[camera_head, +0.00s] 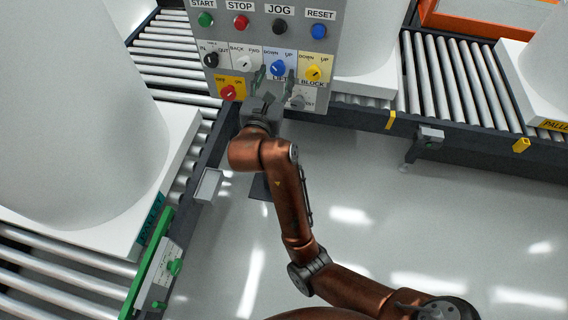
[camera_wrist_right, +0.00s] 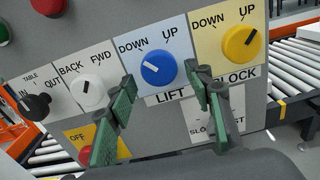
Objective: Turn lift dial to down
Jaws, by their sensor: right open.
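The lift dial (camera_head: 278,68) is a blue round knob on the grey control panel, with DOWN at its upper left and UP at its upper right. In the right wrist view the lift dial (camera_wrist_right: 158,69) has its white mark on the left side, pointing up-left towards DOWN. My right gripper (camera_head: 275,79) is open in front of the panel, just below the dial. In the right wrist view its green fingers (camera_wrist_right: 165,82) stand apart to the lower left and right of the dial, with no contact visible. My left gripper is out of view.
A yellow block dial (camera_wrist_right: 241,43) is right of the lift dial, and a white BACK/FWD dial (camera_wrist_right: 87,93) is left. A red dial (camera_head: 228,92) and a black table dial (camera_head: 210,60) are also close. Roller conveyors (camera_head: 465,95) flank the panel; open floor (camera_head: 400,225) lies in front.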

